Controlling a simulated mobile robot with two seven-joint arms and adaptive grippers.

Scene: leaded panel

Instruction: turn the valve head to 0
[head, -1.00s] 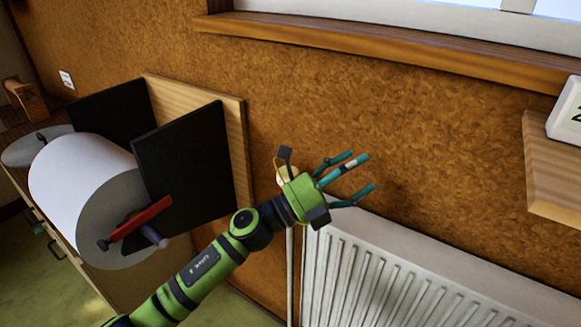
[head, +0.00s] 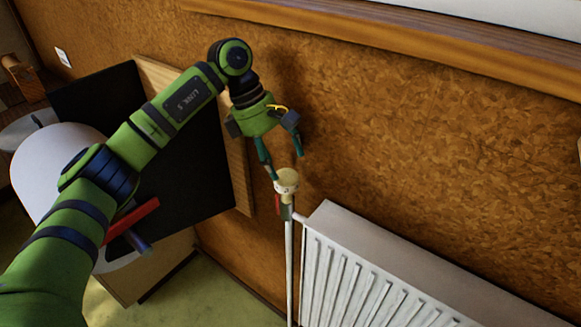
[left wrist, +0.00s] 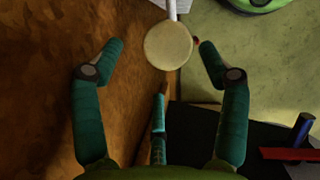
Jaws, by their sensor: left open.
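The valve head (head: 287,178) is a cream round knob on top of a white vertical pipe at the radiator's left end. Small marks show on its side, too small to read. My left gripper (head: 284,166) is above it, pointing down, with its fingers open. In the left wrist view the valve head (left wrist: 168,46) shows as a pale disc from above, between and slightly beyond the open fingertips of my left gripper (left wrist: 155,55). I cannot tell that any finger touches it. My right gripper is not in view.
The white radiator (head: 370,270) stands right of the valve against the brown wall (head: 420,150). A small red part (head: 278,204) sits just under the valve head. A wooden sill (head: 450,50) runs above. A black panel (head: 190,160) and white roll (head: 50,165) are at left.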

